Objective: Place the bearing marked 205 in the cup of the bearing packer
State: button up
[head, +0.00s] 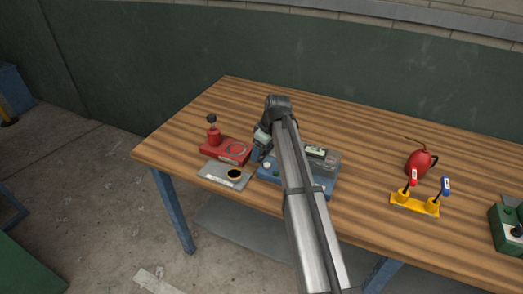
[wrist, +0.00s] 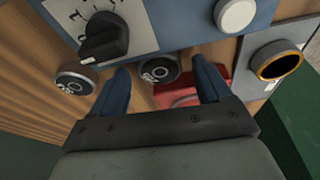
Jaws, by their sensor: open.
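My gripper (wrist: 162,66) is open, its two blue fingers pointing down at the table. In the wrist view one dark round bearing (wrist: 158,69) with a pale mark lies between the fingers, nearer the right one, with no clear grip on it. A second similar bearing (wrist: 76,78) lies outside the left finger. Neither number can be read surely. The red device with a black-topped post and a ring on its base, apparently the packer (head: 228,150), stands left of my gripper (head: 259,150) in the head view. Part of its red base (wrist: 222,80) shows behind the right finger.
A blue box (head: 322,188) with a dial (wrist: 103,36) and a white button (wrist: 236,15) is close beside the gripper. A grey plate (head: 214,172) has a gold-rimmed dark opening (wrist: 278,62). A yellow stand (head: 414,205) and red can (head: 419,163) are farther right.

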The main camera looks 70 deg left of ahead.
jog(key=v, duration=1)
jog(key=shift+r, duration=0.35)
jog(key=shift+o, duration=0.5)
jog(key=shift+w+d+r, duration=0.15)
jog(key=shift+r, duration=0.35)
jog(key=n+t+h, duration=0.1)
send_over(263, 153)
notch_tip(263, 153, down, 7)
jog(key=shift+r, duration=0.1)
jog(key=shift+s+a+f, duration=0.15)
jog(key=shift+s+f, duration=0.05)
jog(key=shift+f, duration=1.1)
jog(key=shift+s+a+f, duration=0.1)
jog(key=shift+s+f, duration=0.1)
jog(key=shift+f, duration=1.05)
jog(key=shift+c, duration=0.5)
